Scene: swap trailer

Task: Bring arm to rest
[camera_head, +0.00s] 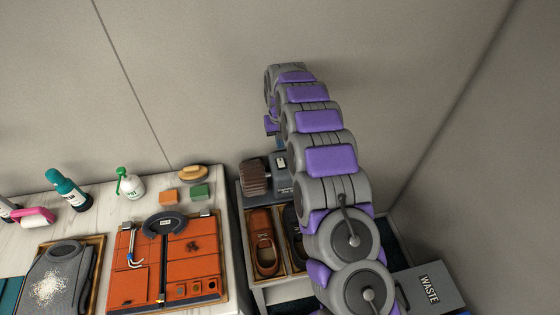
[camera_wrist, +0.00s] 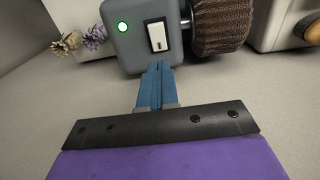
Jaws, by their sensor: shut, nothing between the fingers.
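My gripper (camera_wrist: 158,68) has slim blue fingers pressed together with nothing between them. In the wrist view its tips are close to the lower part of a grey machine (camera_wrist: 140,55), just below a white rocker switch (camera_wrist: 156,36); I cannot tell whether they touch. A green light (camera_wrist: 123,28) glows on the machine beside the switch. In the head view my arm (camera_head: 325,160) arches up and away, with its far end bent down over the machine (camera_head: 283,187). The gripper is mostly hidden there behind the arm.
A brown bristly roller (camera_head: 255,177) is on the machine's left side. Below is a wooden tray with a brown shoe (camera_head: 264,240). A marble counter (camera_head: 112,210) at left holds an orange tool board (camera_head: 193,257), bottles and sponges. A grey waste bin (camera_head: 430,288) stands at right, near the wall.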

